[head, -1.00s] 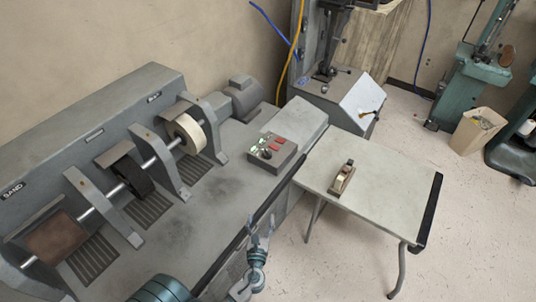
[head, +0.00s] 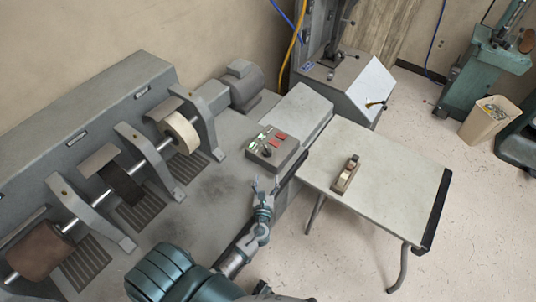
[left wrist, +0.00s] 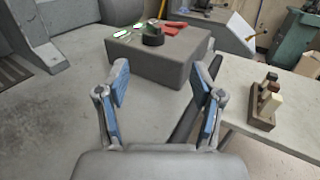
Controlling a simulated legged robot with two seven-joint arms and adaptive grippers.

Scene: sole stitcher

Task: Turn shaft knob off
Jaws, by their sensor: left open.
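A grey control box (head: 280,155) sits on the machine bench, with green and red switches and a dark round knob (head: 266,152) on its top. In the left wrist view the knob (left wrist: 153,36) stands on the near part of the box top, straight ahead of the fingers. My left gripper (head: 265,183) is open and empty, just in front of the box and apart from it. Its blue-padded fingers (left wrist: 162,82) show spread wide in the wrist view, below and short of the knob. My right gripper is not in view.
A shaft with sanding wheels (head: 150,160) runs along the bench at left, held by grey brackets. A pale side table (head: 390,185) at right bears a small wooden tool (head: 346,175). A bin (head: 488,122) stands on the floor behind.

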